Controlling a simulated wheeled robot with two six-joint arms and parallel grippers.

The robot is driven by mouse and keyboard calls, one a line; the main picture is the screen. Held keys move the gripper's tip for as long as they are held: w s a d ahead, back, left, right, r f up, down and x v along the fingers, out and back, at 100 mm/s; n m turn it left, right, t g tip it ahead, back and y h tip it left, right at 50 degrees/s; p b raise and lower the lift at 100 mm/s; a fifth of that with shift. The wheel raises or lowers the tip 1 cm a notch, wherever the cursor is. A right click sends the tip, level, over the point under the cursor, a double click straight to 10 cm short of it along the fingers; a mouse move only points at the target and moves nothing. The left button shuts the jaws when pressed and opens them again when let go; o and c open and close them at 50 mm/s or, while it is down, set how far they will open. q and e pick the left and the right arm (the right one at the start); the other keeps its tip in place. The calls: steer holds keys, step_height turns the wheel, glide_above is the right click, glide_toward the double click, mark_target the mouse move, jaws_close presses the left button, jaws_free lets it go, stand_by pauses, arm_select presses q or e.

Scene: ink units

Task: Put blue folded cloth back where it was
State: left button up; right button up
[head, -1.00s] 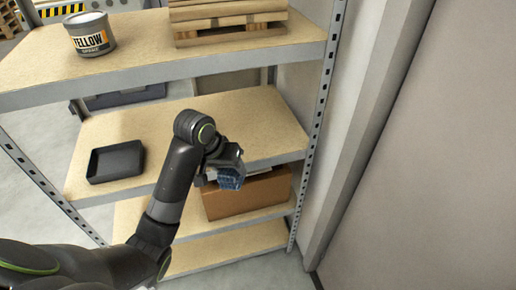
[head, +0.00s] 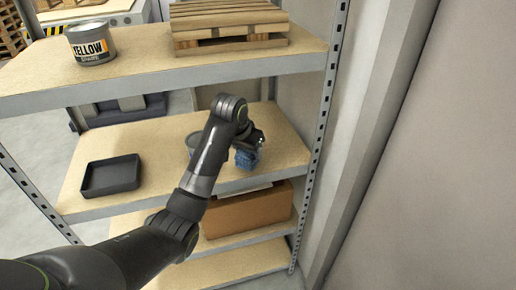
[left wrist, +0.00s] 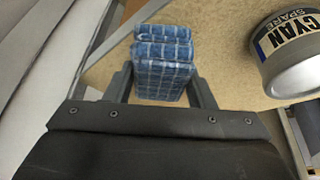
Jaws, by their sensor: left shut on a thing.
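The blue folded cloth (head: 246,160), checked with pale lines, is at the right part of the middle shelf board (head: 150,137). My left gripper (head: 250,143) is shut on it. In the left wrist view the cloth (left wrist: 163,55) sits between the two fingers of the gripper (left wrist: 162,88), with the pale board behind it. I cannot tell whether the cloth touches the board. My right gripper is not in view.
A can labelled CYAN (left wrist: 292,62) stands right of the cloth in the wrist view; my arm partly hides a grey can (head: 192,142). A black tray (head: 111,176) lies at left. A cardboard box (head: 245,212) is below, a yellow-labelled can (head: 92,45) and pallet (head: 228,25) above.

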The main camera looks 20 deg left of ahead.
arm_select(q)
steer(key=w, duration=0.3)
steer(key=w+d, duration=0.1)
steer(key=w, duration=0.2)
steer(key=shift+d, duration=0.1)
steer(key=shift+f+p, duration=0.45)
steer(key=shift+f, duration=1.35)
steer(key=shift+f, duration=0.1)
steer(key=o, duration=0.9)
steer(key=v, duration=0.5)
steer(key=shift+w, duration=0.15)
steer(key=s, duration=0.4)
steer(key=s+a, duration=0.1)
steer(key=s, duration=0.3)
steer(key=s+a, duration=0.1)
steer(key=s, duration=0.3)
steer(key=shift+a, duration=0.2)
